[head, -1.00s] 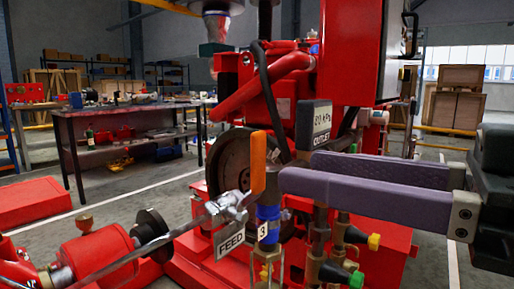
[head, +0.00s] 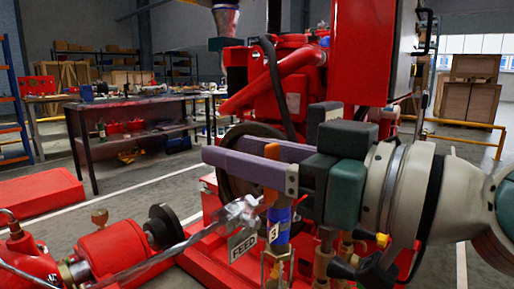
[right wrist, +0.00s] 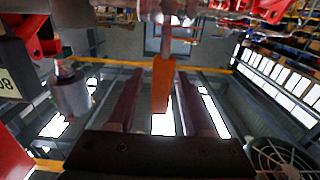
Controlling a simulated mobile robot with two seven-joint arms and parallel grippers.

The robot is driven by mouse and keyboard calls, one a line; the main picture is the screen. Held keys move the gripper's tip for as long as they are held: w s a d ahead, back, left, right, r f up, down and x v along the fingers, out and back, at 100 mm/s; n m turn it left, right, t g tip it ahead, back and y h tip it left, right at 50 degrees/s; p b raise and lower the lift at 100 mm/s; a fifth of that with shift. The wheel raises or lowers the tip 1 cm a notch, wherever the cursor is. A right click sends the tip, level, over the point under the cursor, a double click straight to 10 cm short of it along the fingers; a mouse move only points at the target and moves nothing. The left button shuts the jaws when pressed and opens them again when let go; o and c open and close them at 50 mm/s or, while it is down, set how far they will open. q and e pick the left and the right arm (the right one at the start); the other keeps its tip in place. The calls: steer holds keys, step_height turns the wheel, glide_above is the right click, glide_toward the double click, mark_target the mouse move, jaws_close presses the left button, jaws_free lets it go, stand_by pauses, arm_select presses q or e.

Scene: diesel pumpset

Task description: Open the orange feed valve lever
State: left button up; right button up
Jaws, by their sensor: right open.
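The orange feed valve lever (head: 271,152) stands upright above a blue valve body (head: 279,216) with a tag marked 3. A FEED plate (head: 243,246) hangs beside it. My right gripper (head: 219,149) reaches in from the right, its two purple fingers pointing left, one on each side of the lever. The near finger hides the lever's middle. In the right wrist view the orange lever (right wrist: 161,84) stands between the open fingers (right wrist: 159,98), with a visible gap on both sides. My left gripper is not in view.
The red pumpset (head: 347,50) rises close behind the gripper. Brass fittings (head: 327,262) stand below the gripper. A workbench (head: 140,105) is farther back, with open floor before it.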

jaws_close()
stand_by(0.3)
stand_by(1.1)
